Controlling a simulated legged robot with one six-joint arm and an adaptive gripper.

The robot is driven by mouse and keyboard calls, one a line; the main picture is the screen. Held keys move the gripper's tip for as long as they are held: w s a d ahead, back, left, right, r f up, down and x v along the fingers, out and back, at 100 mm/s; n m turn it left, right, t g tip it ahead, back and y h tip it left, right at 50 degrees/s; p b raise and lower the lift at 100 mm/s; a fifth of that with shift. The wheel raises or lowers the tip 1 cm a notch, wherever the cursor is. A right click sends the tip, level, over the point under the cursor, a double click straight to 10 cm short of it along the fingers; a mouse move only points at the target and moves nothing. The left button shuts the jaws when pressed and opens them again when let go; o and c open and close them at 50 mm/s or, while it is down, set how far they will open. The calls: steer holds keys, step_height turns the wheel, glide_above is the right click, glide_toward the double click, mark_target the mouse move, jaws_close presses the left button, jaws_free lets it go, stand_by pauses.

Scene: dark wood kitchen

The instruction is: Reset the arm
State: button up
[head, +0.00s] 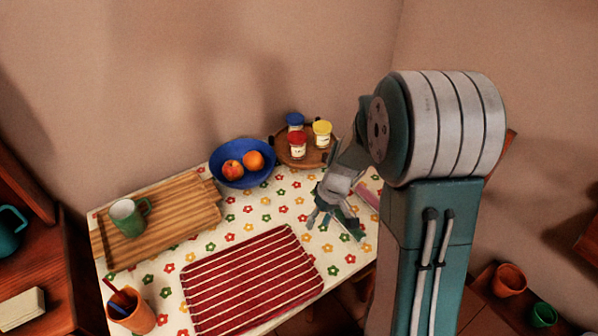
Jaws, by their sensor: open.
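My arm stands large at the right of the head view and reaches down over the right side of the table. My gripper (326,208) is open, with its fingers pointing down toward the flowered tablecloth (247,212). I see nothing between the fingers. I cannot tell how high the fingers are above the cloth.
A red striped mat (250,280) lies in front. A blue bowl (226,178) with fruit and a round wooden tray (283,157) with jars stand behind. A cutting board (185,214) with a green mug (128,217) and an orange cup (139,318) are left.

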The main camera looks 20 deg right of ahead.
steer(key=s+a+r+m+t+h, duration=0.1)
steer(key=s+r+t, duration=0.2)
steer(key=s+r, duration=0.5)
steer(key=s+a+r+m+t+h, duration=0.1)
steer(key=s+a+r+t+h, duration=0.1)
steer(key=s+r, duration=0.6)
step_height(320, 180, up, 6)
steer(key=shift+a+f+t, duration=0.1)
steer(key=shift+a+t, duration=0.1)
steer(key=shift+t, duration=0.5)
